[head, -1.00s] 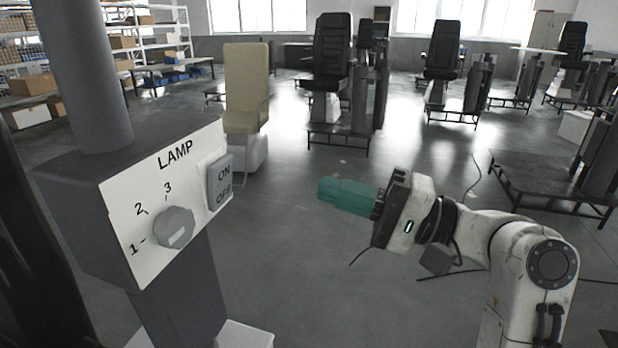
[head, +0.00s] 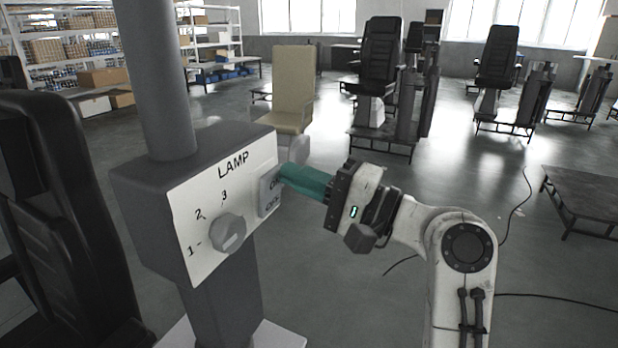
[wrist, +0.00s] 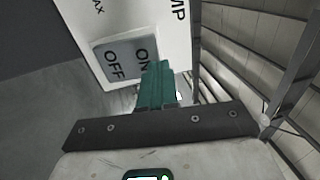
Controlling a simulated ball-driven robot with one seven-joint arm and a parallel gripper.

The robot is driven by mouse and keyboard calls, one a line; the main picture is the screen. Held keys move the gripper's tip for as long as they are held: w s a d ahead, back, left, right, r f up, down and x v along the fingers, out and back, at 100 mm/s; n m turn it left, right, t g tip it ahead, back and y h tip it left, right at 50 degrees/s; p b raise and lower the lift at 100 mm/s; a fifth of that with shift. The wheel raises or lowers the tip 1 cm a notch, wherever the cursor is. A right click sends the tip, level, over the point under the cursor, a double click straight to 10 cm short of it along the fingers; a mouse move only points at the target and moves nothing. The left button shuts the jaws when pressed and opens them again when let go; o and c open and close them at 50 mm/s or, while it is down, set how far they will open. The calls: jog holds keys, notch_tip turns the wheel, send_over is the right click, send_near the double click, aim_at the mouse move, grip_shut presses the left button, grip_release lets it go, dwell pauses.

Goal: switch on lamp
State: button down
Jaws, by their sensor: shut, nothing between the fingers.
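The lamp control box (head: 190,215) is on a dark column at the left, with a white panel marked LAMP. A grey ON/OFF rocker switch (head: 269,201) is at the panel's right edge; it also shows in the wrist view (wrist: 113,62). A grey knob (head: 228,234) with marks 1, 2, 3 is at the panel's lower middle. My gripper (head: 284,175) has green fingers, shut and empty. Its tips are at the ON half of the switch and partly cover that word in both views. I cannot tell whether they touch it.
A black seat (head: 62,215) stands close at the left. A beige chair (head: 292,88) and several black chairs (head: 380,62) stand behind on open grey floor. Shelves (head: 75,45) line the back left. A low dark platform (head: 588,192) is at the right.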

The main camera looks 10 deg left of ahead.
jog(key=shift+r, duration=0.1)
jog(key=shift+r+h+p, duration=0.3)
jog(key=shift+r+p, duration=0.05)
jog(key=shift+p, duration=0.8)
jog(key=h+p, duration=0.1)
jog(key=p, duration=0.4)
jog(key=shift+w+a+r+g+h+p, duration=0.15)
jog(key=shift+a+r+g+h+p, duration=0.2)
jog(key=shift+r+g+h, duration=0.05)
jog(key=shift+f+b, duration=0.4)
jog(key=shift+b, duration=0.05)
